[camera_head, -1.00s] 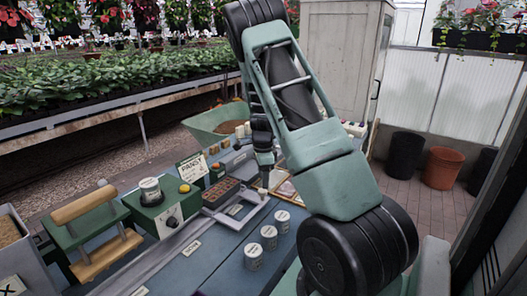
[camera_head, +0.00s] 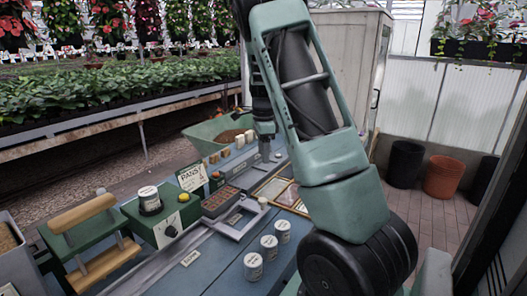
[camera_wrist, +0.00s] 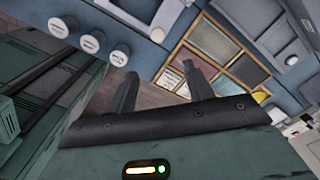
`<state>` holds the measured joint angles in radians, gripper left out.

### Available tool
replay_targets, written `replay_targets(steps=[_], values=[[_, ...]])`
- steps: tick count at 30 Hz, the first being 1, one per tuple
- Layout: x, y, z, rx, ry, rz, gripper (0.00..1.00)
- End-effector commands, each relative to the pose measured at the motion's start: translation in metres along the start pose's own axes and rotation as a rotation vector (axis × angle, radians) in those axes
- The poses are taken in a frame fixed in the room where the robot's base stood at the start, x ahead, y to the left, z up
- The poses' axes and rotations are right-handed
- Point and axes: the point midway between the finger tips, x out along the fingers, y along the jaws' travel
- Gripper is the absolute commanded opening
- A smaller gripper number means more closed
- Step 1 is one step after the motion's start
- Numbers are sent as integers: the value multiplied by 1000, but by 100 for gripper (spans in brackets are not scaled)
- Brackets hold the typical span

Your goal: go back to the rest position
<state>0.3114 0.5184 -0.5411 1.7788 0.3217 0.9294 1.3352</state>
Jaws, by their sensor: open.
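My gripper (camera_head: 265,152) hangs over the far part of the blue worktable (camera_head: 215,262), pointing down. In the wrist view its two fingers (camera_wrist: 162,82) stand apart with nothing between them. My arm reaches up and over from the right and hides part of the table. No object is seen touching the fingers.
Three white labelled jars (camera_head: 268,248) stand at the table's right side. A framed panel (camera_head: 296,212) lies near the gripper, with a brown seed tray (camera_head: 219,202) left of it. A green box (camera_head: 160,225) and wooden-handled press (camera_head: 90,240) stand left. A soil-filled green bin (camera_head: 205,133) is behind.

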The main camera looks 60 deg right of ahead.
Motion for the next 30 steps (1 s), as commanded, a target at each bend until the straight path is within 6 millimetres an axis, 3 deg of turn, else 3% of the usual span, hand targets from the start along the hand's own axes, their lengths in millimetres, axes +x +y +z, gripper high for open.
replay_targets(steps=[12,14,17,20,23,27,30], values=[[0,1,2,-7,-2,0,52],[0,5,14,-52,-11,3,52],[0,23,54,-211,-38,8,52],[-1,57,111,-465,-77,16,52],[-4,105,168,-766,-113,19,52],[-9,187,230,-1210,-150,15,52],[-12,254,260,-1550,-165,6,52]])
